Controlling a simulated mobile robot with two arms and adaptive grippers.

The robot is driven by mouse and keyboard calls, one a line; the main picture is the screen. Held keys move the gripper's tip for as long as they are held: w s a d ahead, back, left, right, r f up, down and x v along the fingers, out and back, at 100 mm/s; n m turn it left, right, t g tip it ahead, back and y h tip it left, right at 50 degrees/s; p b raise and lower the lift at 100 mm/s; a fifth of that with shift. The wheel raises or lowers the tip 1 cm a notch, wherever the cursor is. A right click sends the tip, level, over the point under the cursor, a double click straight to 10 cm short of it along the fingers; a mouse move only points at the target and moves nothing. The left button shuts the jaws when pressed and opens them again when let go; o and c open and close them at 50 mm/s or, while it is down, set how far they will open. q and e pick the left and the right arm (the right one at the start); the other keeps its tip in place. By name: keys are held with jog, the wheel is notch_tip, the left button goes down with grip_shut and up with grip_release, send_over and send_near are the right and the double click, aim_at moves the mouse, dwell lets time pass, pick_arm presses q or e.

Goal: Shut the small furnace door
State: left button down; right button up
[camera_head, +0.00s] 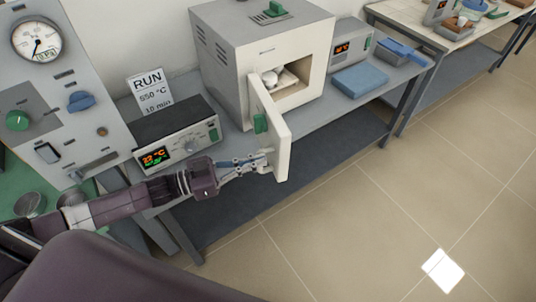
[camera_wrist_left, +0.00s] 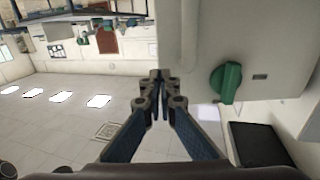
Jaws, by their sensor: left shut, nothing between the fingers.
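The small furnace (camera_head: 228,62) is a pale box on the bench with a green knob on top. Its door (camera_head: 282,145) stands wide open, swung out toward me, with a green handle (camera_head: 261,124) on its face. Through the opening a pale dish and other contents show in the chamber (camera_head: 290,80). My left gripper (camera_head: 266,160) is shut and empty, its tips at the lower part of the door; I cannot tell if they touch it. In the left wrist view the shut fingers (camera_wrist_left: 159,78) are in front of the door (camera_wrist_left: 235,45), left of its green handle (camera_wrist_left: 226,82). My right gripper is not in view.
A controller (camera_head: 180,138) with an orange display and a RUN 550 °C sign (camera_head: 151,90) stand left of the furnace. A second display unit (camera_head: 349,47), a blue block (camera_head: 360,80) and a tray (camera_head: 402,52) lie to its right. Open floor (camera_head: 340,220) lies before the bench.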

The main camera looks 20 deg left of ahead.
aim_at(279, 155)
pick_arm(q)
jog(key=shift+p+x, duration=0.35)
jog(key=shift+x, duration=1.3)
